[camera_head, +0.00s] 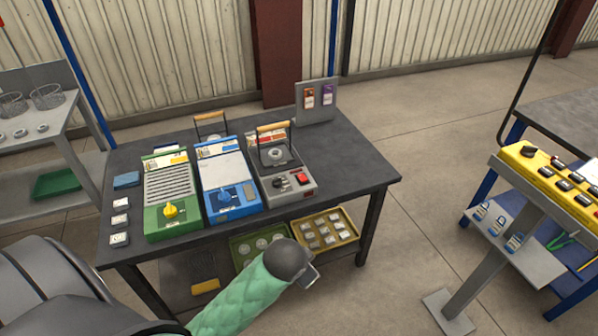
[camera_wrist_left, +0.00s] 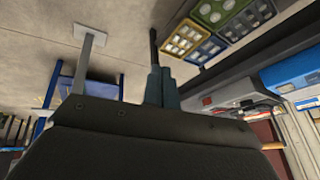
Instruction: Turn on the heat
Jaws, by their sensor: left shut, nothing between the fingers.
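A grey unit (camera_head: 287,178) with a black knob (camera_head: 279,184), a red switch (camera_head: 301,178) and an orange-handled round part stands on the dark table. Left of it are a blue unit (camera_head: 228,180) with a blue knob (camera_head: 226,195) and a green unit (camera_head: 170,195) with a yellow knob (camera_head: 170,210). My left gripper (camera_head: 308,279) is in front of the table's front edge, below the grey unit and apart from it. In the left wrist view its fingers (camera_wrist_left: 157,78) are together and empty; the grey unit (camera_wrist_left: 235,95) is off to the right. My right gripper is out of view.
Trays (camera_head: 325,232) of small parts sit on the shelf under the table. Small white blocks (camera_head: 119,221) lie at its left edge. A yellow button panel (camera_head: 550,170) stands on a post at the right. The floor between is clear.

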